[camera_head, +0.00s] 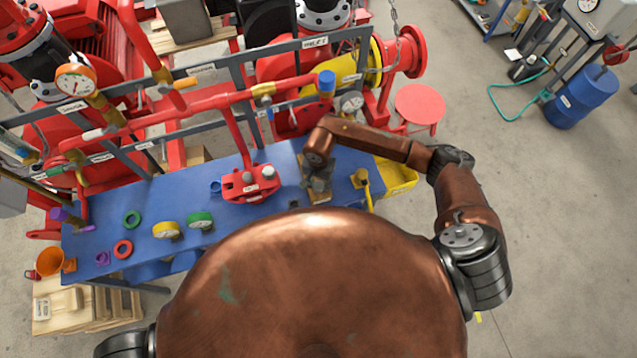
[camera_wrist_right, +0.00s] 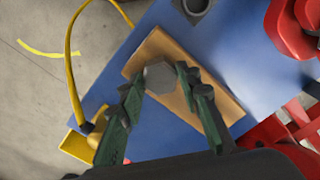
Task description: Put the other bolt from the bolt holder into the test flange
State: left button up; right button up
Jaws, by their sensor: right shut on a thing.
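The bolt holder (camera_head: 320,198) is a tan wooden block on the blue table; it also shows in the right wrist view (camera_wrist_right: 185,62). My right gripper (camera_head: 318,188) points down over it. In the right wrist view, its green fingers (camera_wrist_right: 160,84) are shut on the grey hex head of a bolt (camera_wrist_right: 159,76). The bolt's shank is hidden, so I cannot tell whether it is still in the block. The red test flange (camera_head: 240,188) stands on the table left of the holder, with a light grey bolt head (camera_head: 268,172) at its right side. My left gripper is out of view.
The blue table (camera_head: 180,190) carries a yellow gauge (camera_head: 166,230), a green gauge (camera_head: 199,220) and coloured rings at left. A yellow bin (camera_head: 400,178) is beside its right end. Red pipes and a grey frame stand behind.

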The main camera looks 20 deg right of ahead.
jog(key=shift+r+p, duration=1.2)
jog(key=shift+r, duration=2.3)
